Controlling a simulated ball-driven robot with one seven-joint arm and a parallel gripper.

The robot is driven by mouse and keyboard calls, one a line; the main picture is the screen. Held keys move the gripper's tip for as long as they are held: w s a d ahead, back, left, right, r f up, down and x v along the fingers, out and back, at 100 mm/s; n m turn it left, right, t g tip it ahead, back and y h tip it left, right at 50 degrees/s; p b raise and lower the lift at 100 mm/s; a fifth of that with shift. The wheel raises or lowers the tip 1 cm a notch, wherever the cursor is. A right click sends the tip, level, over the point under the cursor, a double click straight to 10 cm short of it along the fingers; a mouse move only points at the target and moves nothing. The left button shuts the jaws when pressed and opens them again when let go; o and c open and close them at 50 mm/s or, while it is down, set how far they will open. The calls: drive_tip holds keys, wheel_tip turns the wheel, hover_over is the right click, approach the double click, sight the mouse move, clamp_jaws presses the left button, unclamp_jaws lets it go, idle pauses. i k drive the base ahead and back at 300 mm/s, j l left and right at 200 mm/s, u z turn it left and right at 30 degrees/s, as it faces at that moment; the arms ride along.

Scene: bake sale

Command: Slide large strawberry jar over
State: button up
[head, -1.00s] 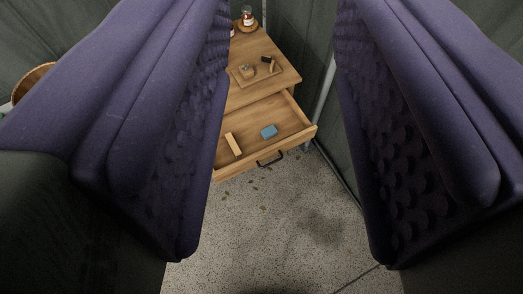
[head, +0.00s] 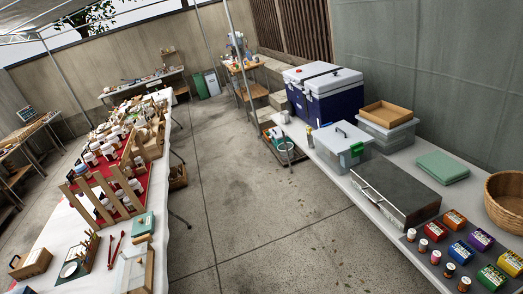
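My gripper does not show in this view. Several small jars with pale or white lids (head: 108,150) stand on a red-covered display (head: 132,152) on the left table. They are too small to read, so I cannot tell which is a large strawberry jar. Several small jars (head: 435,257) with light lids stand at the lower right on a grey mat, beside coloured boxes. I cannot read their labels either.
The concrete floor (head: 255,205) between the tables is open. A metal pole (head: 237,50) stands at the back.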

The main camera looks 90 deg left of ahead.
sight(136, 185)
drive_tip(key=u, duration=3.6)
drive_tip(key=i+j+z, duration=0.1)
drive_tip(key=i+j, duration=0.2)
drive_tip(key=i+j+z, duration=0.15)
drive_tip(key=j, duration=0.35)
drive_tip(key=i+j+z, duration=0.1)
drive_tip(key=i+j, duration=0.3)
drive_tip(key=z, duration=2.2)
drive_tip(key=i+z, duration=0.2)
drive_tip(key=i+u, duration=0.25)
drive_tip(key=i, duration=0.3)
drive_tip(key=i+l+u, duration=0.25)
drive_tip(key=i, duration=0.3)
drive_tip(key=j, duration=0.1)
